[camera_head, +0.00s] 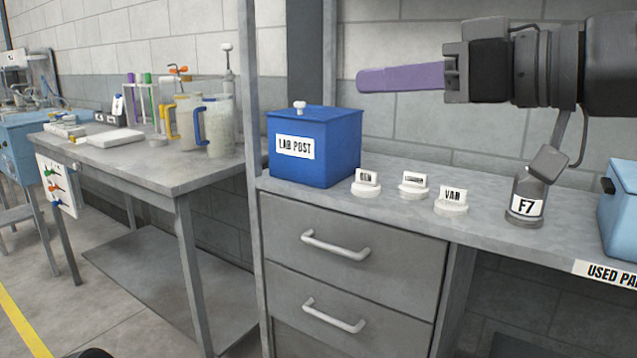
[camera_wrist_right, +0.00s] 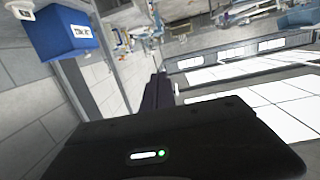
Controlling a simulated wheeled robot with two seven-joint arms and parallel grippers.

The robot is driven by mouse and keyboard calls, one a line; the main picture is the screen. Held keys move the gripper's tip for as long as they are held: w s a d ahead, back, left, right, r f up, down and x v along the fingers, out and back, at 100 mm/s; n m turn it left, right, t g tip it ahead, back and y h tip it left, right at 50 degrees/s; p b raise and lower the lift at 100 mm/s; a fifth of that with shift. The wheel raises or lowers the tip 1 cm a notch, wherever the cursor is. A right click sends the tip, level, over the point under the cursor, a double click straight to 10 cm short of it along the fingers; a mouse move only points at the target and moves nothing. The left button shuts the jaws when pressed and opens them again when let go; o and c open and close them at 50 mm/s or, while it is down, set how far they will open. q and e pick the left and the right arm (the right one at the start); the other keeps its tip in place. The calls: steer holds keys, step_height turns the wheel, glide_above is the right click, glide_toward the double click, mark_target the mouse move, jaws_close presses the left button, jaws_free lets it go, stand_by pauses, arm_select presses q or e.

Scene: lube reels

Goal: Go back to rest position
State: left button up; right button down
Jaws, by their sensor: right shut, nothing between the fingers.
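My right gripper (camera_head: 362,80) comes in from the right in the head view, high above the grey workbench (camera_head: 400,220). Its purple fingers are together, point left and hold nothing. In the right wrist view the dark fingers (camera_wrist_right: 158,92) show end-on beyond the black gripper body, with nothing between them. The gripper is above and to the right of the blue LAB POST box (camera_head: 322,148), touching nothing. My left gripper does not show in either view.
Small labelled white stands (camera_head: 450,198), a grey F7 bottle (camera_head: 526,197) and a light blue box (camera_head: 620,205) stand on the bench below my right arm. A grey post (camera_head: 250,100) rises at its left end. Another table (camera_head: 140,165) with jugs stands at left.

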steer(key=w+d+f+m+t+h, duration=0.1)
steer(key=w+f+m+t+h, duration=0.25)
steer(key=w+f+m, duration=0.65)
steer(key=w+f+g+h, duration=0.1)
steer(key=w+f, duration=0.3)
steer(key=f, duration=0.7)
steer(key=w+f+g+h, duration=0.15)
steer(key=w+f, duration=0.25)
steer(key=f, duration=0.7)
steer(key=w+f+h, duration=0.2)
steer(key=w+f, duration=0.2)
steer(key=f, duration=0.7)
steer(key=s+d+f+m+g+h, duration=0.1)
steer(key=s+f, duration=0.2)
steer(key=f, duration=0.7)
steer(key=s+f+m+g, duration=0.1)
steer(key=s+f, duration=0.1)
steer(key=f, duration=0.7)
steer(key=s+f+g, duration=0.8)
steer(key=s+f, duration=1.8)
steer(key=s, duration=0.4)
step_height(320, 180, up, 25)
steer(key=s+a+p, duration=0.1)
steer(key=p, duration=2.4)
steer(key=shift+s+a+r+p, duration=0.2)
steer(key=shift+a+p, duration=0.05)
steer(key=shift+p, duration=0.05)
